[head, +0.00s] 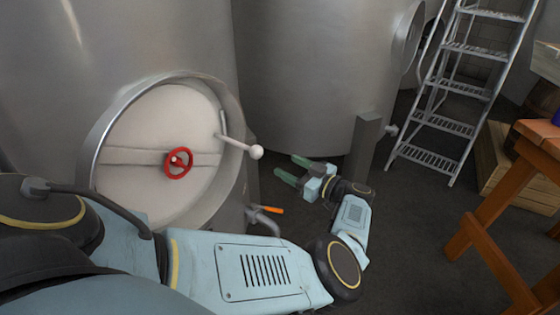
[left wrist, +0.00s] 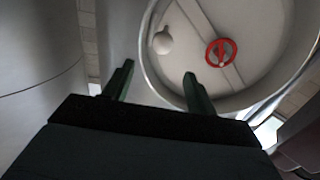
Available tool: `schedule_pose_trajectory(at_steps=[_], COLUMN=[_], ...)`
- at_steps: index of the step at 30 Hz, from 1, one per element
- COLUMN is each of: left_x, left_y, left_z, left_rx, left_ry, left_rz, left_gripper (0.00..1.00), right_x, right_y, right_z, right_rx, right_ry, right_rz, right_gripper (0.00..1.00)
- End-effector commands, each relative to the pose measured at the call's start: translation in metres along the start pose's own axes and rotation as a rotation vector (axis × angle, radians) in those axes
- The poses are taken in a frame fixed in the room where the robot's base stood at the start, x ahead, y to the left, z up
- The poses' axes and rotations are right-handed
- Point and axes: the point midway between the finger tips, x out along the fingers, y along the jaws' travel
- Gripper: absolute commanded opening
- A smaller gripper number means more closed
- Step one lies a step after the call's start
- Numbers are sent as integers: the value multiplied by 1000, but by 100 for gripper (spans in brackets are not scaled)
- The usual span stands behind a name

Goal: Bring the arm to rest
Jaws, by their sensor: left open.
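My left arm (head: 250,270) reaches in from the left, bends at the elbow and ends in the left gripper (head: 289,170). Its green fingers are apart with nothing visible between them. The gripper is right of the round tank door (head: 150,190) and its white-knobbed lever (head: 256,152), apart from both in the head view. In the left wrist view the open fingers (left wrist: 157,88) point toward the door (left wrist: 255,75), its red handwheel (left wrist: 221,53) and the white knob (left wrist: 162,43). My right gripper is in neither view.
Steel tanks (head: 300,70) fill the left and back. An orange-handled valve (head: 272,209) sits below the gripper. A grey post (head: 365,150) stands just behind it. A metal ladder (head: 443,121) and wooden table (head: 500,200) are at right. Dark floor (head: 420,220) lies open between.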

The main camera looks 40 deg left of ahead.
Motion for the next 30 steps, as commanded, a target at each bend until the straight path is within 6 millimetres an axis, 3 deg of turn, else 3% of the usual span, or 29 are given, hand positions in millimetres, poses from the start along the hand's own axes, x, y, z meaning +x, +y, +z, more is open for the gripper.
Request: schedule_pose_trajectory(at_steps=[19,23,26,29,30], left_x=[-6,-2,-1,-15,-27], left_y=[0,6,18,32,33], left_z=[0,8,30,74,99], left_rx=[0,-6,-10,19,47], left_ry=[1,37,100,134,125], left_rz=[1,73,258,552,684], left_gripper=[57,57,57,57,57], right_x=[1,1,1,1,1], right_y=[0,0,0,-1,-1], right_z=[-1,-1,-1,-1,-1], right_rx=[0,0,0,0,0], right_ry=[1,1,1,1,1], right_rz=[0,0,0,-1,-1], right_gripper=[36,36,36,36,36])
